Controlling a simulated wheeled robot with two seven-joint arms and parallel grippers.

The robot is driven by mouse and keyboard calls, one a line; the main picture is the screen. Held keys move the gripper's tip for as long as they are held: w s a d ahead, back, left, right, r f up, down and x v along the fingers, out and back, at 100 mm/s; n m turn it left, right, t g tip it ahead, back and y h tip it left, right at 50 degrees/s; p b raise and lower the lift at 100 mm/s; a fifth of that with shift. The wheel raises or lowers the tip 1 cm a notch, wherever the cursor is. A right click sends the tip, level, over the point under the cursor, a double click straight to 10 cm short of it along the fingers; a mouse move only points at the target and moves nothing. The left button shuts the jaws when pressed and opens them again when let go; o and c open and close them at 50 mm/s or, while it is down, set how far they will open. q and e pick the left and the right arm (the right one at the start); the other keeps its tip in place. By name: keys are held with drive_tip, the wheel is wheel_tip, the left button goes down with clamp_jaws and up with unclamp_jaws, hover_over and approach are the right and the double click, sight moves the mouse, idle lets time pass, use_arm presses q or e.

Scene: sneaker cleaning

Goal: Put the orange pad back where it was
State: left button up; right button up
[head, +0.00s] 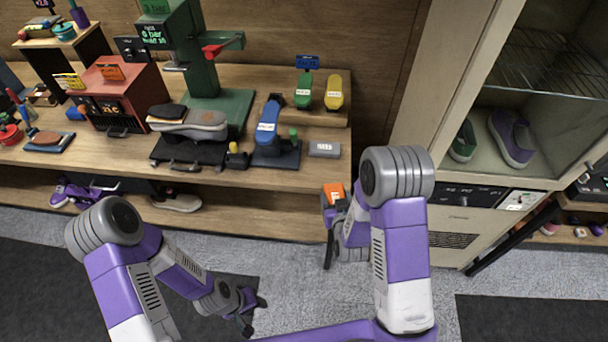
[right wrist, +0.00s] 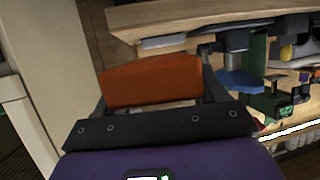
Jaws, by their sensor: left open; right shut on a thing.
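The orange pad (head: 334,191) is in my right gripper (head: 333,206), in front of the workbench's right end and apart from the benchtop. In the right wrist view the orange pad (right wrist: 152,80) sits crosswise between the two dark fingers of my right gripper (right wrist: 155,88), which is shut on it. A pale patch shows on the pad in the head view. My left gripper (head: 250,308) is open and empty, low over the floor at the bottom of the head view.
The wooden workbench (head: 290,178) carries a grey block (head: 324,149), a blue tool (head: 268,125), a grey shoe sole (head: 190,122), a green press (head: 205,75) and a red box (head: 118,95). A pale cabinet (head: 455,222) with purple shoes stands right.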

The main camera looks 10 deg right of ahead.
sight(322, 174)
drive_tip(key=w+d+m+h+b, duration=0.1)
drive_tip(key=w, duration=0.2)
drive_tip(key=w+d+r+m+h+b, duration=0.1)
drive_tip(key=w+m+h+b, duration=0.1)
drive_tip(key=w, duration=0.1)
drive_tip(key=w+d+r+m+g+h+b, duration=0.1)
drive_tip(key=w+b, duration=0.1)
drive_tip(key=w, duration=0.1)
drive_tip(key=shift+w+r+h, duration=0.25)
drive_tip(key=shift+w+h, duration=0.05)
drive_tip(key=shift+w, duration=0.1)
drive_tip(key=w+a+r+m+g+h+b, duration=0.2)
drive_tip(key=w+a+r+m+h+b, duration=0.15)
drive_tip(key=w+b, duration=0.2)
drive_tip(key=shift+n+y, duration=0.25)
drive_tip(key=shift+y, duration=0.2)
wheel_tip(322, 174, down, 10)
drive_tip(key=b, duration=0.4)
drive_tip(key=shift+f, duration=0.1)
drive_tip(key=o, duration=1.2)
